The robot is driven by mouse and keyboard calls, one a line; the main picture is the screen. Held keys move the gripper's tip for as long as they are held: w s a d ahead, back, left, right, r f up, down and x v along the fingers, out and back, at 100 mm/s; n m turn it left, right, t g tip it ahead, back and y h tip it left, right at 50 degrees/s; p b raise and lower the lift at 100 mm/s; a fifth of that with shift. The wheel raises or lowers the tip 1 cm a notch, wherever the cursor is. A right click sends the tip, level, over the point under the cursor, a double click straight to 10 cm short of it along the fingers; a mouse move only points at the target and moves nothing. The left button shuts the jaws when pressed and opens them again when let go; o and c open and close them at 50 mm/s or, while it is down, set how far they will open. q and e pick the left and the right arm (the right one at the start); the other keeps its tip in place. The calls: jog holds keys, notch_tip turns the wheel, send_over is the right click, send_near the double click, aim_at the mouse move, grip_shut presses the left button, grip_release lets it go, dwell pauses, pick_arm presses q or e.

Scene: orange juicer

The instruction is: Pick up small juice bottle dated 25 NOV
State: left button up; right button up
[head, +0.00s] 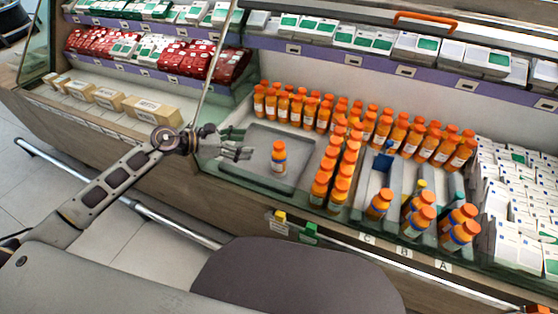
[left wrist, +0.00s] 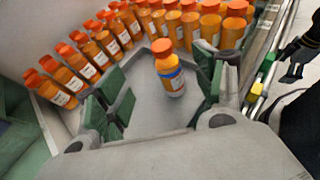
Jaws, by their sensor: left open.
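A small orange juice bottle (head: 279,158) with an orange cap and a pale and blue label stands alone and upright on a grey tray (head: 258,182). Its date is too small to read. My left gripper (head: 243,150) is open and empty, just left of this bottle. In the left wrist view the same bottle (left wrist: 168,68) stands ahead, between the green-padded fingers of the left gripper (left wrist: 160,100), apart from them. My right gripper is not in view.
Several orange bottles (head: 298,108) line the back of the tray, and more rows (head: 340,175) stand to its right. White boxes (head: 515,210) fill the far right. A shelf with a purple edge (head: 345,57) runs above. The tray's left part is clear.

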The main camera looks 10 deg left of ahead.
aim_at(275, 145)
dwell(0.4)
pick_arm(q)
jog(key=x, duration=0.7)
jog(key=shift+w+d+f, duration=0.1)
jog(key=shift+w+d, duration=0.05)
jog(key=shift+d, duration=0.05)
jog(key=shift+w+d+f, duration=0.1)
jog(key=shift+w+d, duration=0.05)
jog(key=shift+d, duration=0.1)
jog(key=shift+w+d+f, duration=0.1)
jog(key=shift+d, duration=0.05)
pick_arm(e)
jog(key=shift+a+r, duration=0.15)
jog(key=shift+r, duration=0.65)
pick_arm(q)
jog(key=shift+d+f, duration=0.1)
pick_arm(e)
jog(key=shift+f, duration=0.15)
